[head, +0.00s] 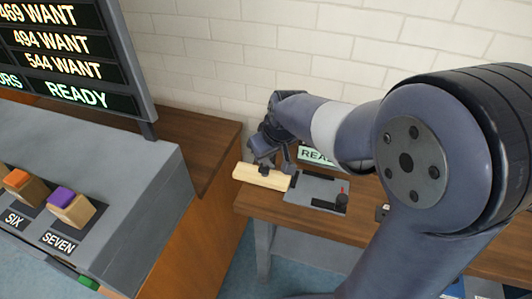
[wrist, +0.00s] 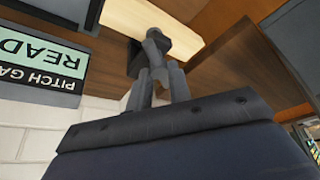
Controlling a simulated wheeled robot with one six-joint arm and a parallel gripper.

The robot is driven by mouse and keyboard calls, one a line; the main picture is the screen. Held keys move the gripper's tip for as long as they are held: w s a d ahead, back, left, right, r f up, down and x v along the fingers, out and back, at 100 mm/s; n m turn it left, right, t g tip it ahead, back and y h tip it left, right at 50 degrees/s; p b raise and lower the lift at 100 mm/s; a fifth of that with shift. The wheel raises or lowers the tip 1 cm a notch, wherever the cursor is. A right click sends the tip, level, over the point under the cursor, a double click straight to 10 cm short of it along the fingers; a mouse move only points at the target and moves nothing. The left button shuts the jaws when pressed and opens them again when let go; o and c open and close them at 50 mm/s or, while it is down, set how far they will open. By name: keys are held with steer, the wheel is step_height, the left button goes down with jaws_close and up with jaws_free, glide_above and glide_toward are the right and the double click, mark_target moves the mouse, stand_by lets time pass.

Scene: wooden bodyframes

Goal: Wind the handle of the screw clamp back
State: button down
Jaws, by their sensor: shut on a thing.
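My gripper (wrist: 158,78) points at the pale wooden block in the wrist view, its two grey fingers closed around a small dark grey piece (wrist: 155,45). This piece looks like the screw clamp's handle; the fingers hide part of it. It stands by a black part (wrist: 135,60) against the pale wooden block (wrist: 150,20). In the head view my gripper (head: 264,155) is just above the wooden block (head: 245,175), where a small black part (head: 264,170) shows on top. The clamp's screw cannot be made out.
Right of the block, a grey plate (head: 312,186) with black bars and a dark, red-topped part (head: 342,200) lies on the wooden bench (head: 290,218). A READY sign (head: 312,155) stands behind; it also shows in the wrist view (wrist: 40,65). A grey console (head: 120,165) stands left, across a gap.

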steer(key=shift+s+d+f+n+g, duration=0.15)
steer(key=shift+f+n+g, duration=0.15)
steer(key=shift+n, duration=0.3)
steer(key=c, duration=1.3)
jaws_free()
steer(key=shift+r, duration=0.15)
steer(key=shift+r, duration=0.15)
steer(key=shift+r, duration=0.25)
steer(key=v, duration=1)
steer(key=shift+d, duration=0.15)
